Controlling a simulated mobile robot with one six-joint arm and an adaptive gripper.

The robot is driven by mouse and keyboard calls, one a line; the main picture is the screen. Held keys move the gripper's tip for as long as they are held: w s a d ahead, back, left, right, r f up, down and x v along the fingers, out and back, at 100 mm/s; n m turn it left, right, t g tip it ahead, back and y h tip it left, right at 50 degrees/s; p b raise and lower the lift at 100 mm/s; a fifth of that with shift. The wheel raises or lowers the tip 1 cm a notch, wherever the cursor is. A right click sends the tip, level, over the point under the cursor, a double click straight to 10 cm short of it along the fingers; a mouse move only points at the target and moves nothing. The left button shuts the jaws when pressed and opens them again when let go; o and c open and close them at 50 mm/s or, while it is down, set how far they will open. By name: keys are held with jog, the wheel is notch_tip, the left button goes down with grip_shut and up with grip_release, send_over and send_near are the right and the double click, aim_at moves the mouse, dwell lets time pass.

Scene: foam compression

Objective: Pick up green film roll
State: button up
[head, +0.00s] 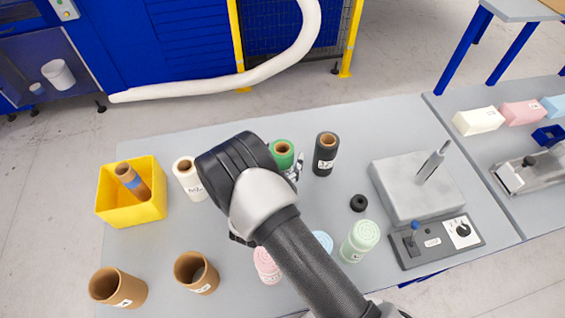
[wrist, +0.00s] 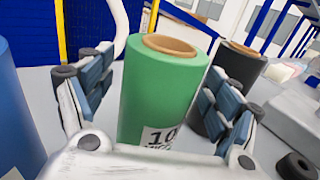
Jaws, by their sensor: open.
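The green film roll (wrist: 162,92) stands upright on the table between the two open fingers of my gripper (wrist: 155,105) in the wrist view. It has a brown core on top and a white label low on its side. Neither finger clearly presses on it. In the head view the green roll (head: 283,150) shows only its upper part, because my arm hides the rest. My gripper is mostly hidden there behind the wrist, with one finger beside the roll.
A black roll (head: 326,154) stands close to the right of the green one. A white roll (head: 188,178) stands left, beside a yellow bin (head: 132,213). A blue roll (wrist: 15,110) is close on the left in the wrist view. A black ring (head: 358,203) lies to the right.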

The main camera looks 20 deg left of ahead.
jog(key=shift+w, duration=0.2)
jog(key=shift+c, duration=0.4)
jog(key=c, duration=1.4)
